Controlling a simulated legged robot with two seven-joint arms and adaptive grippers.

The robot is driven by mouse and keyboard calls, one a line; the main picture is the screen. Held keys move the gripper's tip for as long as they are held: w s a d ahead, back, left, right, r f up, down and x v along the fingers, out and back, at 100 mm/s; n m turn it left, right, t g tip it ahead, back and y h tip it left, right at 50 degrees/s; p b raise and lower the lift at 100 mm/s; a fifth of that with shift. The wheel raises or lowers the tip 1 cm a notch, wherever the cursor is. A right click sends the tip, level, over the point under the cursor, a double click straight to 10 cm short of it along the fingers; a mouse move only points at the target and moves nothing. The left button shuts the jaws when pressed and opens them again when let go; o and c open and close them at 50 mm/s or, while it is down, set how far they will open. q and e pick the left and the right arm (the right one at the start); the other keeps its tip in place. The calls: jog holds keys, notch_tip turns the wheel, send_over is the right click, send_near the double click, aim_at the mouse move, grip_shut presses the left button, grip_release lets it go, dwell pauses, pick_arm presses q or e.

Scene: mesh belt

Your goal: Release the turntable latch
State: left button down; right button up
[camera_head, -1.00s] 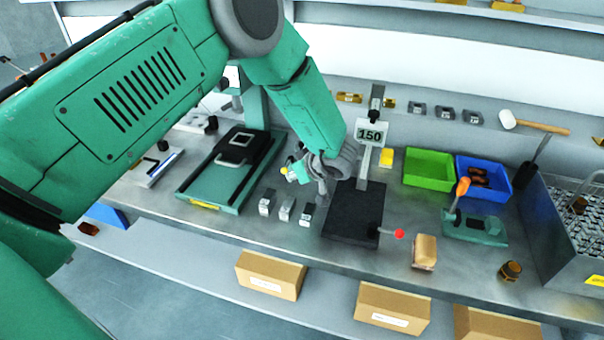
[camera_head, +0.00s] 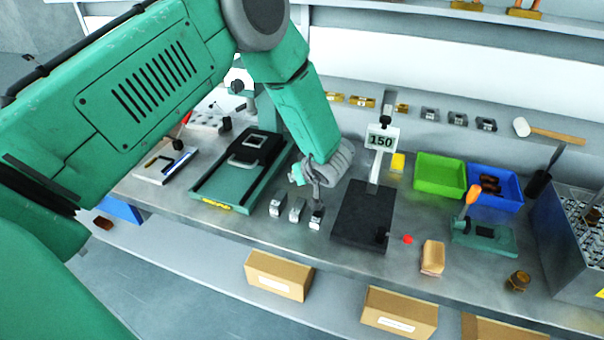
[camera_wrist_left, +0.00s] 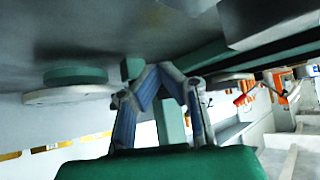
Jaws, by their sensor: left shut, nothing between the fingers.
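My left gripper (camera_head: 316,203) hangs in the middle of the head view, fingers down, just above a row of small metal blocks and left of a black plate (camera_head: 364,212). In the left wrist view the gripper (camera_wrist_left: 165,70) has its fingertips together, with nothing visible between them. The black plate carries a post with a "150" sign (camera_head: 382,138). A red ball knob (camera_head: 408,239) shows at its right side, apart from the gripper. No part is plainly recognisable as the turntable latch. My right gripper is not in view.
A green fixture (camera_head: 225,195) with a black frame stands left. Small metal blocks (camera_head: 297,210) stand before the gripper. Green (camera_head: 440,190) and blue (camera_head: 507,202) bins, an orange-handled clamp (camera_head: 472,197) and a tan block (camera_head: 432,257) stand right. Boxes (camera_head: 278,275) sit below.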

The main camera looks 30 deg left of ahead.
pick_arm(q)
jog(key=shift+s+a+m+t+h, duration=0.35)
jog(key=shift+a+m+t, duration=0.25)
jog(key=shift+m, duration=0.3)
jog(key=shift+a+m+t+h, duration=0.3)
jog(key=shift+a+m+h, duration=0.1)
jog(key=shift+m, duration=0.1)
jog(key=a+m, duration=0.1)
jog(key=a+m+t+h+b, duration=0.1)
jog(key=shift+a+f+m+h, duration=0.15)
jog(key=shift+m+h, duration=0.1)
jog(key=shift+m, duration=0.05)
jog(key=shift+w+a+m+t+h+b, duration=0.15)
jog(key=shift+a+m+t+h+b, duration=0.3)
jog(key=shift+a+m+t+h, duration=0.4)
jog(key=shift+d+g, duration=0.2)
jog(key=shift+g, duration=0.05)
jog(key=shift+m, duration=0.25)
jog(key=shift+w+d, duration=0.1)
jog(key=shift+d, duration=0.15)
jog(key=shift+d, duration=0.1)
jog(key=shift+w+d, duration=0.4)
